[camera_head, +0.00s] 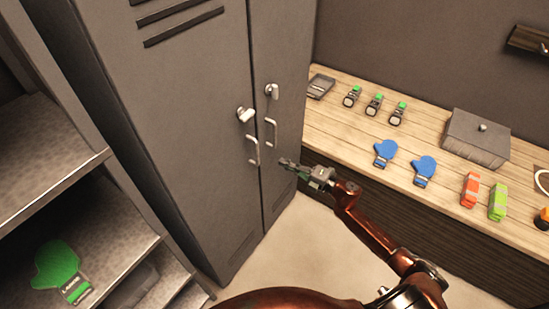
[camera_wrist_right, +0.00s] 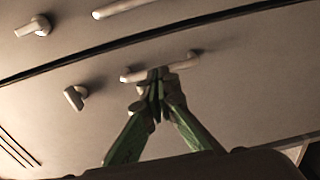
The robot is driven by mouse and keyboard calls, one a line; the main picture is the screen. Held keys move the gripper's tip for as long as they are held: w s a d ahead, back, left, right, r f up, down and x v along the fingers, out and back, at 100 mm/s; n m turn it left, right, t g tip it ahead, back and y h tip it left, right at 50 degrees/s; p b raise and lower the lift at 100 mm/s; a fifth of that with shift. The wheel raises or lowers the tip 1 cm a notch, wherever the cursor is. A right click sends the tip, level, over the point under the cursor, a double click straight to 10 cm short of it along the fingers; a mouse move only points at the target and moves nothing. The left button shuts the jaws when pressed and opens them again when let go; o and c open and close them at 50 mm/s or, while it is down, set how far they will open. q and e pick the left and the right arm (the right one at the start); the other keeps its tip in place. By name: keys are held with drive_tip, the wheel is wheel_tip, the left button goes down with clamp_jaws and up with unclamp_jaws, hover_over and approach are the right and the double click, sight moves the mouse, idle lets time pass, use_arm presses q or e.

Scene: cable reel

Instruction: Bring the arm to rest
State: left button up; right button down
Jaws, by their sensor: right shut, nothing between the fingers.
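My right gripper (camera_head: 287,162) is in front of the grey locker (camera_head: 185,110), its arm coming in from the lower right. Its fingers are shut with nothing between them. In the right wrist view the fingertips (camera_wrist_right: 157,98) overlap one door handle (camera_wrist_right: 188,62); in the head view they show to the right of the left door's handle (camera_head: 253,150) and below the right door's handle (camera_head: 271,132). I see no grip on either handle. Both locker doors look shut. My left gripper is not in view.
A wooden bench (camera_head: 330,138) on the right holds several watch-like devices (camera_head: 374,104), blue mitts (camera_head: 385,153), a grey box (camera_head: 477,138), an orange bundle (camera_head: 470,190) and a green bundle (camera_head: 498,201). A shelf (camera_head: 110,250) at left holds a green mitt (camera_head: 58,268). Floor (camera_head: 290,245) between is clear.

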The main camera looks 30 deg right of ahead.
drive_tip(key=s+d+f+m+g+h, duration=0.1)
drive_tip(key=s+d+f+m+h, duration=0.25)
drive_tip(key=f, duration=0.85)
drive_tip(key=s+d+f+m+g+h, duration=0.15)
drive_tip(key=s+d+f+m, duration=0.3)
drive_tip(key=f, duration=0.65)
drive_tip(key=s+d+f+m+g+h, duration=0.1)
drive_tip(key=s+d+f+m+h, duration=0.3)
drive_tip(key=f, duration=0.8)
drive_tip(key=s+f+m+g+h, duration=0.1)
drive_tip(key=s+f+m+g, duration=0.4)
drive_tip(key=s+f, duration=1.2)
drive_tip(key=s+a+f+m+g, duration=0.2)
drive_tip(key=s+a+f, duration=0.2)
drive_tip(key=s, duration=0.6)
drive_tip(key=s+a+f+m+g, duration=0.2)
drive_tip(key=s+a+f, duration=0.2)
drive_tip(key=s, duration=0.7)
drive_tip(key=s+a+f+m+g, duration=0.1)
drive_tip(key=s+a+f, duration=0.4)
drive_tip(key=s, duration=0.5)
drive_tip(key=shift+s+f+m+g+y, duration=0.15)
drive_tip(key=shift+f+m+g+y, duration=0.3)
drive_tip(key=shift+f, duration=0.45)
drive_tip(key=c, duration=2.7)
unclamp_jaws()
drive_tip(key=shift+c, duration=0.2)
